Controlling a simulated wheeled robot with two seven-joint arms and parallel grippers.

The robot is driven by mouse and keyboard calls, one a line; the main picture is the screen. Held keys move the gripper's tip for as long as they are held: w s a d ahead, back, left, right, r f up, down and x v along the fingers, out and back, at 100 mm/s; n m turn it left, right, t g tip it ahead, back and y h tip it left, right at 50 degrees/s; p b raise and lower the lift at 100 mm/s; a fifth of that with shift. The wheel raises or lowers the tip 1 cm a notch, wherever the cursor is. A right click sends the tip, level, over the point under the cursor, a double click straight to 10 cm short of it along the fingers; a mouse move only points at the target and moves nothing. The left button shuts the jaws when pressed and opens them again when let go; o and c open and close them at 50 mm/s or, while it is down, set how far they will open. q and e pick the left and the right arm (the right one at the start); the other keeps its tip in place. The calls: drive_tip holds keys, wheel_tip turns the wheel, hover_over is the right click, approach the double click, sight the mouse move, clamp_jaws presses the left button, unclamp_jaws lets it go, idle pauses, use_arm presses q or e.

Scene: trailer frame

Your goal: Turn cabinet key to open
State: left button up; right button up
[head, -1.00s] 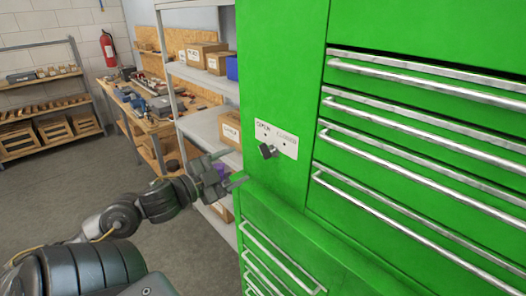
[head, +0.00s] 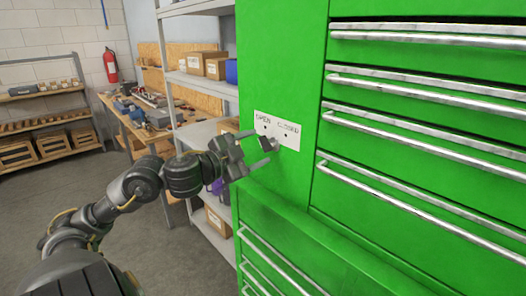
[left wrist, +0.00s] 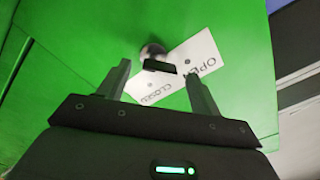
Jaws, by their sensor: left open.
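The tall green cabinet (head: 283,60) carries a white plate (head: 290,134) reading OPEN at left and CLOSED at right. The dark key (head: 267,144) sticks out from the lock at the plate; which word it points to I cannot tell. My left gripper (head: 252,149) is open just in front of the key, its fingers pointing at the cabinet. In the left wrist view, the key (left wrist: 158,67) shows between and beyond the two spread fingertips (left wrist: 157,70), with no clear contact. The plate (left wrist: 205,52) lies behind it. My right gripper is not in view.
Drawers with long metal handles (head: 420,130) fill the cabinet's right side, and more drawers (head: 270,262) are below. A grey shelf (head: 200,82) with boxes stands close at left. A workbench (head: 140,110) is behind. The floor at left is clear.

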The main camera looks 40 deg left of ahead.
sight(263, 142)
use_arm(q)
drive_tip(key=shift+w+d+p, duration=0.15)
drive_tip(key=shift+w+p, duration=0.2)
drive_tip(key=shift+w, duration=1.35)
drive_tip(key=shift+c, duration=0.5)
drive_tip(key=c, duration=0.9)
drive_tip(key=shift+r+n+p, duration=0.15)
drive_tip(key=shift+n+p, duration=0.35)
drive_tip(key=shift+p, duration=0.35)
drive_tip(key=shift+f, duration=0.2)
drive_tip(key=o, duration=1)
